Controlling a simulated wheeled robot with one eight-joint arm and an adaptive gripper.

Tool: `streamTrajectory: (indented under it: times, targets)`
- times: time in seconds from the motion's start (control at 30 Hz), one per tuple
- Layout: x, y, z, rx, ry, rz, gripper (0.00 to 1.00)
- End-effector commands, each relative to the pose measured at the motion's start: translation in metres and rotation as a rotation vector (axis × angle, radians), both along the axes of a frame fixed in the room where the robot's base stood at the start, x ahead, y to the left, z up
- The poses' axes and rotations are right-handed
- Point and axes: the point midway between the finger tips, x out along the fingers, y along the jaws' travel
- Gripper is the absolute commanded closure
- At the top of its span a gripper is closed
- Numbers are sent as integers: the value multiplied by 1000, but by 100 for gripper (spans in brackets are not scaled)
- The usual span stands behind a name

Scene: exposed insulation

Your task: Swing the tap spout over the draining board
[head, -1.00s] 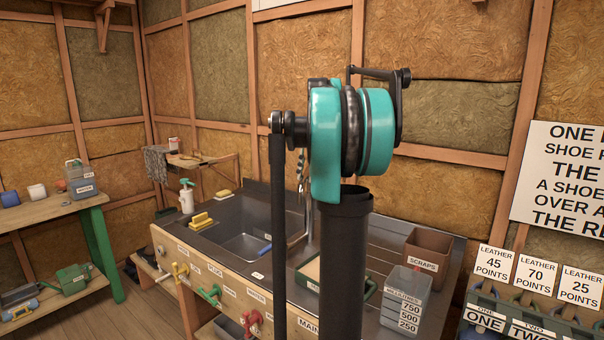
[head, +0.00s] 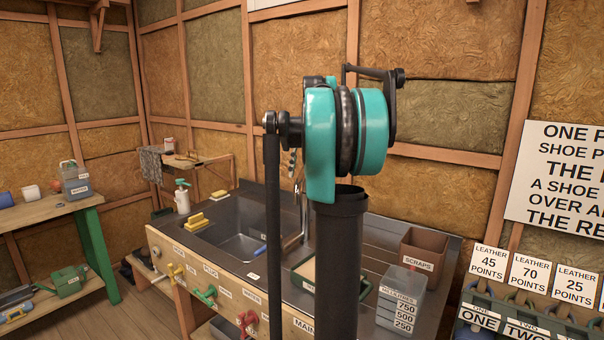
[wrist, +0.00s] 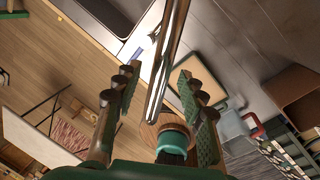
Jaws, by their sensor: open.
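The tap spout (head: 301,212) is a thin shiny metal pipe in the head view, beside the sink basin (head: 240,246) and partly hidden by my arm. In the wrist view a long metal pipe, which looks like the spout (wrist: 168,55), runs between the two fingers of my gripper (wrist: 157,80). The fingers stand apart on either side of it, and I cannot tell whether either one touches it. The ribbed draining board (head: 385,238) lies right of the basin, partly behind my arm. My gripper is hidden in the head view.
A tray (head: 305,276), a brown scraps box (head: 423,248) and a clear measuring container (head: 401,298) stand on the counter's right side. Yellow sponges (head: 195,221) and a spray bottle (head: 182,197) are at the left. Coloured valve handles (head: 206,294) project from the front panel.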

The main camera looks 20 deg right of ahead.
Motion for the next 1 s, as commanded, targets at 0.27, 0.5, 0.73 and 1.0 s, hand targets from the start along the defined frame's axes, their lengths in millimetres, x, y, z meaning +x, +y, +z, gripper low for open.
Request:
streamTrajectory:
  times: [0.27, 0.5, 0.73, 1.0]
  targets:
    - [0, 0, 46, 0, 0, 0, 59]
    - [1, 0, 82, 0, 0, 0, 59]
    - [0, 0, 95, 0, 0, 0, 59]
    - [0, 0, 95, 0, 0, -1, 64]
